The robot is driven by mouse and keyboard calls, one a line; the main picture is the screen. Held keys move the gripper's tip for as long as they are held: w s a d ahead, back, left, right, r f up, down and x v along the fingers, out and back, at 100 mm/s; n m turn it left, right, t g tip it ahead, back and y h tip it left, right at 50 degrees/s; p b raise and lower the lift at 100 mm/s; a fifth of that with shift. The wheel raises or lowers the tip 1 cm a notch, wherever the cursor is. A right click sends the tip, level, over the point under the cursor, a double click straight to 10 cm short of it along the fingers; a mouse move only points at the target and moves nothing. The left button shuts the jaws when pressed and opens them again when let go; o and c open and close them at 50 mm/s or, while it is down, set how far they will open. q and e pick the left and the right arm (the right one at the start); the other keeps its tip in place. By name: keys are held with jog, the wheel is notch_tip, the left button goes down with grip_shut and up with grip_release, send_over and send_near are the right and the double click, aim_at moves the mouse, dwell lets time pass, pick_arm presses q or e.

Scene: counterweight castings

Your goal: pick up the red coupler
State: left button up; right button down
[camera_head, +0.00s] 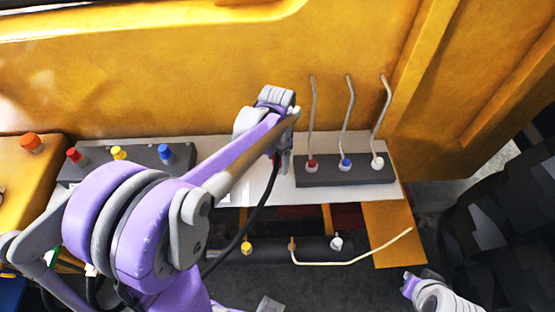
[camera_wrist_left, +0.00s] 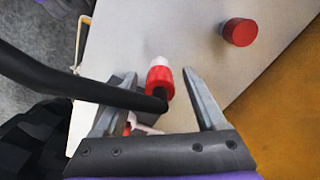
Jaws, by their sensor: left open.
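The red coupler (camera_wrist_left: 160,80) has a white tip and shows in the left wrist view between the two fingers of my left gripper (camera_wrist_left: 158,76). The gripper is open, one finger on each side, and I see no clear contact. A black hose (camera_wrist_left: 75,85) runs in from the left and crosses just below the coupler. In the head view my left gripper (camera_head: 285,160) is over the white shelf (camera_head: 225,190), with the coupler mostly hidden behind it. Part of my right arm, perhaps its gripper (camera_head: 408,284), shows at the lower right; its fingers are not clear.
A red cap (camera_wrist_left: 240,32) stands on the white surface near the right finger. A grey block (camera_head: 345,171) with red, blue and white fittings and bent rods is right of the left gripper. Another block (camera_head: 137,160) with coloured knobs is left. A yellow panel (camera_head: 170,70) rises behind.

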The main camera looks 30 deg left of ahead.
pick_arm(q)
jog(key=shift+f, duration=0.6)
grip_shut()
jog(key=shift+r, duration=0.1)
notch_tip(320, 180, up, 10)
jog(key=shift+f, duration=0.1)
dwell(0.5)
